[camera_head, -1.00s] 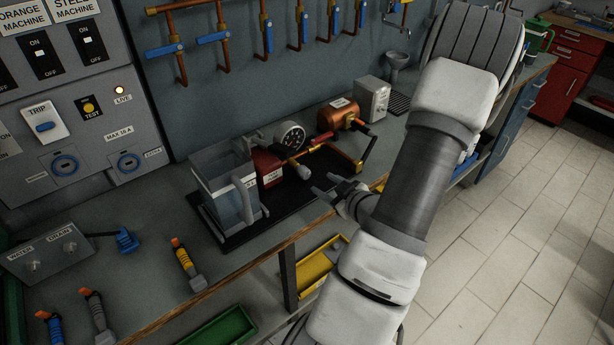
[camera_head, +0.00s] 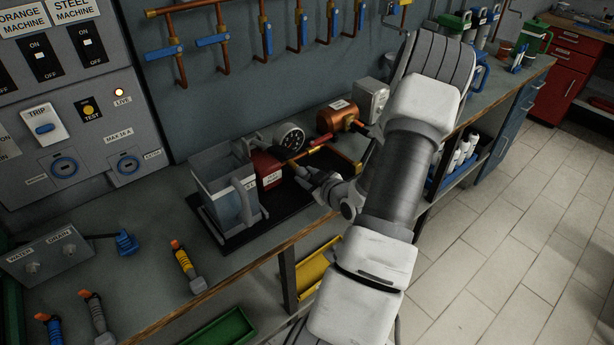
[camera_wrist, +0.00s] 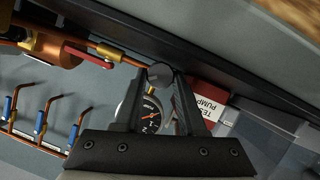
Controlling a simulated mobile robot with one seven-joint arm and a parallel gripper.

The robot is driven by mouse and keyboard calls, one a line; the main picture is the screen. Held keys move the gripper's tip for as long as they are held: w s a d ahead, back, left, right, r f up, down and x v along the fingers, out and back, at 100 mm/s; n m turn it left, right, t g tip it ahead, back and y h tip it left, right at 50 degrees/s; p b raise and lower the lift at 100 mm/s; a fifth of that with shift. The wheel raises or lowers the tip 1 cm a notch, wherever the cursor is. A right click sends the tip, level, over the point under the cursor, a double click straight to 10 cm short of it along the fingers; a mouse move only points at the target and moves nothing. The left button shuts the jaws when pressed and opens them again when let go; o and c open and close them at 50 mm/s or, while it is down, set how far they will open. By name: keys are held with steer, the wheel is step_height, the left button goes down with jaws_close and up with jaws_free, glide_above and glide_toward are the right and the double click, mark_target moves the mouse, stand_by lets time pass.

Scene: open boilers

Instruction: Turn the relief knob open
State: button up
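The relief knob looks to be the round grey knob (camera_wrist: 160,75) in the wrist view, at the end of the brass and copper pipe beside the pressure gauge (camera_wrist: 150,117). My gripper (camera_wrist: 161,80) is open, with its two fingertips on either side of the knob. I cannot tell whether they touch it. In the head view my gripper (camera_head: 306,177) is over the black tray, in front of the gauge (camera_head: 291,137), and hides most of the knob. The red test pump (camera_head: 266,167) is just left of the gripper; its label also shows in the wrist view (camera_wrist: 211,102).
A copper boiler (camera_head: 335,116) is behind my gripper. Valves with blue levers (camera_head: 213,40) hang on the wall. The bench's wooden edge (camera_head: 222,290) runs along the front.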

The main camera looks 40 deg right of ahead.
jaws_close()
steer(key=shift+d+r+m+y+p, duration=0.15)
steer(key=shift+r+m+y+p, duration=0.05)
steer(key=shift+m+y+p, duration=0.7)
steer(key=shift+f+m+y+p, duration=0.15)
steer(key=shift+m+y+p, duration=0.15)
steer(key=shift+m+p, duration=0.3)
steer(key=shift+o, duration=1.6)
jaws_free()
